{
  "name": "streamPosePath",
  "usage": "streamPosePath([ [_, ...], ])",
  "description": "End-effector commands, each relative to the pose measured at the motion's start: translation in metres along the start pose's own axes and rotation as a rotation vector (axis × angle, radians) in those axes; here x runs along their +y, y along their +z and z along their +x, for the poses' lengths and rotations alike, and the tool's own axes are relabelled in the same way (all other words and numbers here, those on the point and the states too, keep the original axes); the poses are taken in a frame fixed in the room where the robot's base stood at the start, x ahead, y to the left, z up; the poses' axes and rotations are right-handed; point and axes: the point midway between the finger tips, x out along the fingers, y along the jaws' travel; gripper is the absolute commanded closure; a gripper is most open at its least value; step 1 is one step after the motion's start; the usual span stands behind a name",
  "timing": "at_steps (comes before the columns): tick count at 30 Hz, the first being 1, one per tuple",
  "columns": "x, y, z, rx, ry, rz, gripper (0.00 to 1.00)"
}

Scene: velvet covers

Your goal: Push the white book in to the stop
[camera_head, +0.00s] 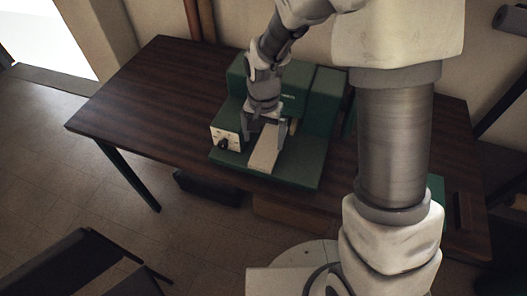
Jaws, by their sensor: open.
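The white book (264,151) is a pale, narrow block lying on the bed of a green machine (310,150). Its near end reaches toward the machine's front edge. Its far end is hidden under and behind my gripper, so I cannot see the stop. My gripper (264,125) points down over the book's far part, with its fingers apart. One finger shows to the left of the book and one to the right. I cannot tell whether they touch it.
A pale panel with a dark knob (224,143) is on the machine's left front. The machine stands on a dark wooden table (140,95), clear on its left side. A dark chair (85,265) is at the lower left. A tall green block rises behind the gripper.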

Motion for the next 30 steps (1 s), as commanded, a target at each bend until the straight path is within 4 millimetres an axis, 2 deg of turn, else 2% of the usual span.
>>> streamPosePath([
  [1, 0.001, 0.001, 0.012, -0.005, 0.004, 0.000, 0.00],
  [6, 0.001, 0.001, 0.043, -0.004, 0.002, 0.001, 0.00],
  [12, 0.000, 0.001, 0.066, -0.002, 0.001, 0.001, 0.00],
  [17, 0.000, 0.000, 0.073, 0.000, 0.000, 0.000, 0.00],
  [25, 0.000, 0.000, 0.074, 0.000, -0.001, 0.001, 0.00],
  [26, 0.000, 0.000, 0.073, 0.000, -0.001, 0.001, 0.02],
  [30, 0.000, 0.000, 0.073, 0.000, 0.000, 0.001, 0.27],
])
